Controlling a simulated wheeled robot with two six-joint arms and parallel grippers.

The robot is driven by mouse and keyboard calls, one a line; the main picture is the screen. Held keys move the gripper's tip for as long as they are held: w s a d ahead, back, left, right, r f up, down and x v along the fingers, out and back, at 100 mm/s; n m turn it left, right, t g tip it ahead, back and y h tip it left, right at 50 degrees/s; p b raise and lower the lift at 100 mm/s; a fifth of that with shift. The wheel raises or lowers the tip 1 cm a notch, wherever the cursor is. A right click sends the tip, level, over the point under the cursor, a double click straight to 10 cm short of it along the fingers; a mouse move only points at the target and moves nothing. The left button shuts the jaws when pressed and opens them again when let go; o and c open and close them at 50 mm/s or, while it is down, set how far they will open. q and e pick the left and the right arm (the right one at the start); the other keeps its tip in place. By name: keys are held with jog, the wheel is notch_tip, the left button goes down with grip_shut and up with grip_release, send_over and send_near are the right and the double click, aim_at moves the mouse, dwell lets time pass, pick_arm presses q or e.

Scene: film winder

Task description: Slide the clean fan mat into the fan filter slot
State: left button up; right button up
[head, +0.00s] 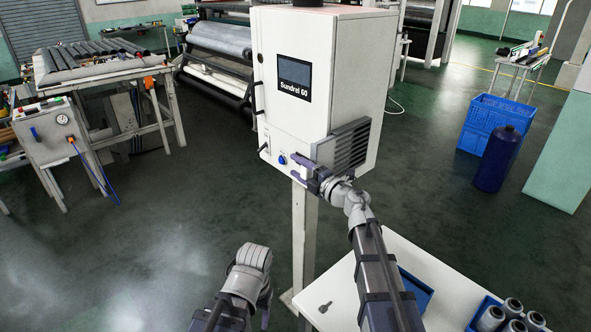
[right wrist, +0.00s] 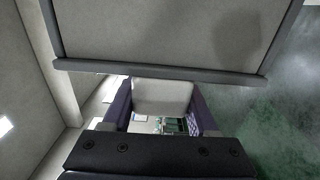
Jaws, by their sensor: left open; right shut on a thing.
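The white cabinet (head: 320,80) marked Sundrel 60 stands on a post and has a grey louvred fan housing (head: 352,147) on its right side. My right gripper (head: 312,172) is at the lower front edge of this housing. In the right wrist view its fingers (right wrist: 162,108) are shut on a pale tab at the edge of a light grey panel with a darker frame, seemingly the fan mat (right wrist: 160,35). The panel stands beside the cabinet wall; how far it sits in the slot is hidden. My left gripper (head: 264,300) is open and empty, low in front of the post.
Blue crates (head: 488,125) and a dark blue bottle (head: 498,160) stand at right.

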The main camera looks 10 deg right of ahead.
jog(key=shift+w+d, duration=0.75)
jog(key=shift+d, duration=0.25)
jog(key=shift+w+d, duration=0.7)
jog(key=shift+d, duration=0.3)
jog(key=shift+w+d, duration=0.75)
jog(key=shift+d, duration=0.25)
jog(key=shift+w+d, duration=0.1)
jog(key=o, duration=1.5)
jog(key=shift+d, duration=0.1)
jog(key=shift+c, duration=0.2)
jog(key=shift+v, duration=3.9)
